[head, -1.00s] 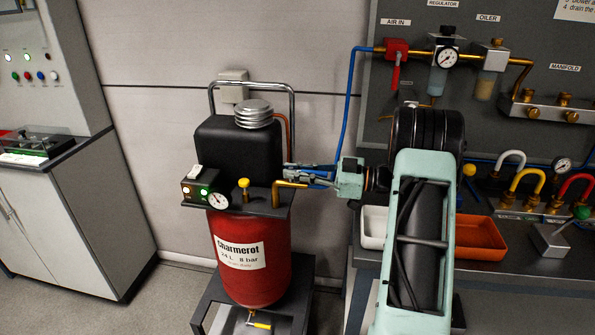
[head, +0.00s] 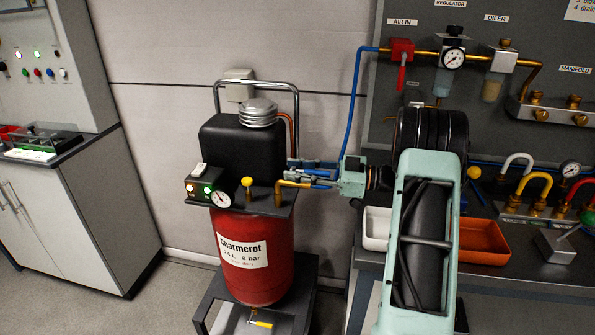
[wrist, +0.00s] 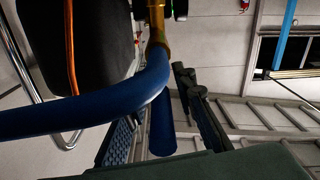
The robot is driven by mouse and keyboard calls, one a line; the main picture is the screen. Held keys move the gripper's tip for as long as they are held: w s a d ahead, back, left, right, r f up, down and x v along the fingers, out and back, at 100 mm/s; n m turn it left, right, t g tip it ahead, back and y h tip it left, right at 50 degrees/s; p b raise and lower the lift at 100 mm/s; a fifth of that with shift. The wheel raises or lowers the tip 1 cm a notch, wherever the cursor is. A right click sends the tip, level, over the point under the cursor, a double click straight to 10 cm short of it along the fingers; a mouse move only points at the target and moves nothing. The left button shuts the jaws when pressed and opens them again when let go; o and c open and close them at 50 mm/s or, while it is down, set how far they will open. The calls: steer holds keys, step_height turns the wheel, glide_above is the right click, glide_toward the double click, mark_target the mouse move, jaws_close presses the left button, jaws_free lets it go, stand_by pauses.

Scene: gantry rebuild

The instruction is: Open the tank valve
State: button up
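The red tank (head: 252,262) stands upright on a low stand, with a black compressor body (head: 240,150) above it. A brass outlet pipe (head: 290,184) leaves its top plate on the right. My gripper (head: 305,174) reaches in from the right beside this outlet. In the wrist view a blue hose (wrist: 80,117) curves up to a brass fitting (wrist: 156,45). Behind it a short blue bar (wrist: 163,128), perhaps the valve lever, sits between my two fingers, which also show in the wrist view (wrist: 163,135). The fingers look apart around it; contact is hard to see.
A gauge (head: 220,199) and a yellow knob (head: 247,183) sit left of the outlet. A chrome handle (head: 297,100) rises behind. A bench with a white tray (head: 376,228) and an orange tray (head: 484,238) stands to the right. A blue line (head: 354,100) runs up to the panel.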

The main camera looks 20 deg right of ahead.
steer(key=shift+f, duration=0.1)
steer(key=shift+s+d, duration=0.3)
steer(key=shift+d, duration=0.2)
steer(key=v, duration=1.1)
